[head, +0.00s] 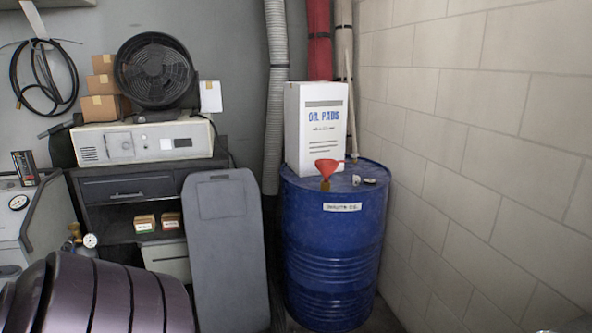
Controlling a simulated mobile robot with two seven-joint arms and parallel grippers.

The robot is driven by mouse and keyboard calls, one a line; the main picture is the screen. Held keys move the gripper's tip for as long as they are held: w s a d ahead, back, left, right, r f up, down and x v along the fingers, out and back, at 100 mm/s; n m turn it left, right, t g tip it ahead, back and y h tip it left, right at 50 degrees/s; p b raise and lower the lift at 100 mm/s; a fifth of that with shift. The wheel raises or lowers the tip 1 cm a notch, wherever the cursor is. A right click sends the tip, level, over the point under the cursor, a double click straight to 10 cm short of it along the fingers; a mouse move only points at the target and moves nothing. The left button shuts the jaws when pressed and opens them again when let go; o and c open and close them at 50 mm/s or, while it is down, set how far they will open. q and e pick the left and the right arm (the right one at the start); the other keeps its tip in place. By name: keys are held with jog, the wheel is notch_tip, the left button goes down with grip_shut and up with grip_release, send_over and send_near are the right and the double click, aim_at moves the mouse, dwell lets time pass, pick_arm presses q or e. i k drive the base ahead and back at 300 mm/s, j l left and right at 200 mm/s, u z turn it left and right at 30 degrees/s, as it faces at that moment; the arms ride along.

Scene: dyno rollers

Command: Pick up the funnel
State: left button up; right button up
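The red funnel (328,169) is on the top of a blue drum (333,250), near the drum's front left edge. Its wide mouth is up and a brownish piece shows at its lower end. I cannot tell whether the funnel rests in an opening or on the lid. A white "OIL PADS" box (317,128) stands right behind it on the drum. Neither of my grippers shows in the head view.
A concrete block wall (470,140) runs close along the drum's right side. A grey creeper board (228,255) leans left of the drum, against a dark cabinet (125,196). A large dark ribbed object (95,295) fills the bottom left.

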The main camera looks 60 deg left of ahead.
aim_at(327, 168)
jog(key=u, duration=1.8)
jog(key=i+u, duration=0.35)
jog(key=i+j+z, duration=0.15)
jog(key=i, duration=0.5)
jog(key=i+j+z, duration=0.15)
jog(key=i, duration=0.5)
jog(key=i+l, duration=0.1)
jog(key=i, duration=0.35)
jog(key=i+l+u, duration=0.1)
jog(key=i, duration=0.35)
